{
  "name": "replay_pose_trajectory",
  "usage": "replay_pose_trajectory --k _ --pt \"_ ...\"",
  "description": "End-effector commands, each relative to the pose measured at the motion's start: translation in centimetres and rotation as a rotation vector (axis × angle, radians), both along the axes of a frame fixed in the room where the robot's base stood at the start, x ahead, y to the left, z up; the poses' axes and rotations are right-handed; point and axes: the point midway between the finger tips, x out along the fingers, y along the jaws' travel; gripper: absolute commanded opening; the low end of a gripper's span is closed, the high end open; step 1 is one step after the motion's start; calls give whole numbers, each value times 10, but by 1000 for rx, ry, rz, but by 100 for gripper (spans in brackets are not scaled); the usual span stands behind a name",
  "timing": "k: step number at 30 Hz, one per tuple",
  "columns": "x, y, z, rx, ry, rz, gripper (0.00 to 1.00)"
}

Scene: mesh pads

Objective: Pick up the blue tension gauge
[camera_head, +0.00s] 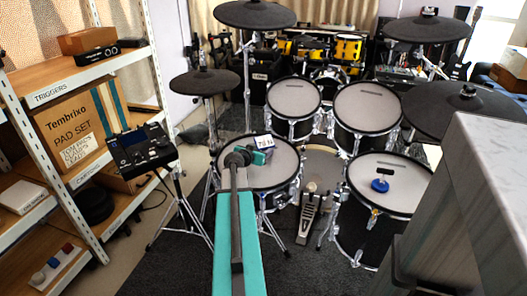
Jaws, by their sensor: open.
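The blue tension gauge (380,185) is a small blue round piece on the pale mesh head of the large drum (365,196) at the lower right. My gripper (261,150) is at the far end of my teal and dark arm, in front of the left drum's mesh head (240,172). It is open, with nothing seen between its jaws, and is small in this view. It is well to the left of the gauge and apart from it.
Two mesh drums (295,95) (366,106) stand behind. Dark cymbal pads (466,98) (204,82) overhang the sides. A kick pedal (310,205) stands between the front drums. A drum module (140,150) on a stand and shelves (60,92) are at left.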

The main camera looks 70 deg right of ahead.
Motion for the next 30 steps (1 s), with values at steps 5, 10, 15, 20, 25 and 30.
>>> replay_pose_trajectory --k 5,10,15,20,25,30 --pt "-1 -18 -7 0 0 -1 47" --pt "-2 -25 -10 0 0 -1 47" --pt "-3 -26 -10 0 0 -1 47" --pt "-3 -26 -10 0 0 -1 47" --pt "-3 -26 -10 0 -1 -1 47" --pt "-3 -26 -10 0 -1 -1 35"
